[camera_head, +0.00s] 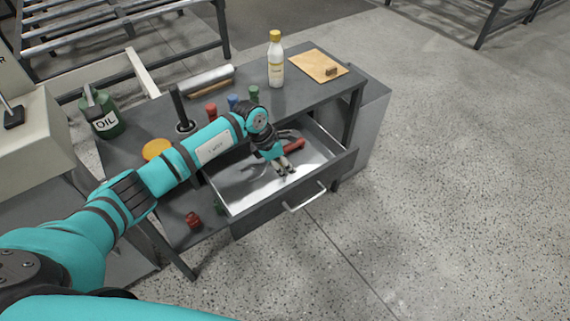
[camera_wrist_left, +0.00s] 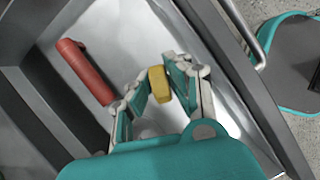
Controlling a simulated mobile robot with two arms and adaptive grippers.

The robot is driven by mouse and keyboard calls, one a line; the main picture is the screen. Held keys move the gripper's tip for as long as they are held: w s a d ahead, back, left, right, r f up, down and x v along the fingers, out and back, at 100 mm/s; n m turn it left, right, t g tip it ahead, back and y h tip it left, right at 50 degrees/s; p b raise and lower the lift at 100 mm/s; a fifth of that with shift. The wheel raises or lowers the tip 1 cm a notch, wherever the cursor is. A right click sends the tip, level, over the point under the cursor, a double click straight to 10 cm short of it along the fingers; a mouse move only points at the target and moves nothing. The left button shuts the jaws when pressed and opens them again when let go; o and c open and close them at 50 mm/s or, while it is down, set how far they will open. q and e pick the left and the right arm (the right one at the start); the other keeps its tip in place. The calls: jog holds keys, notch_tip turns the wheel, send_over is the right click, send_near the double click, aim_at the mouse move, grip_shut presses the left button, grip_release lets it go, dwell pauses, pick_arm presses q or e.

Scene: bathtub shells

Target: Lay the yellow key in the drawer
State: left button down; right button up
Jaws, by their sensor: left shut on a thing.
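The drawer (camera_head: 243,193) is pulled open from the dark workbench, its pale metal floor showing. My left gripper (camera_head: 284,170) points down inside the drawer's outline in the head view. In the left wrist view my left gripper (camera_wrist_left: 163,85) is shut on the yellow key (camera_wrist_left: 159,84), which shows as a small yellow block between the fingertips. The drawer floor (camera_wrist_left: 125,30) lies behind it; the gap between key and floor cannot be judged. The key is hidden or too small to make out in the head view. My right gripper is out of view.
A red-handled tool (camera_head: 293,145) lies in the drawer; its handle (camera_wrist_left: 85,70) is left of the fingers in the wrist view. Open floor lies right.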

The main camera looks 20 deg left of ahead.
pick_arm(q)
jog(key=c, duration=1.3)
grip_release()
jog(key=shift+o, duration=0.2)
jog(key=shift+r, duration=0.25)
jog(key=v, duration=1.1)
jog(key=shift+r, duration=0.35)
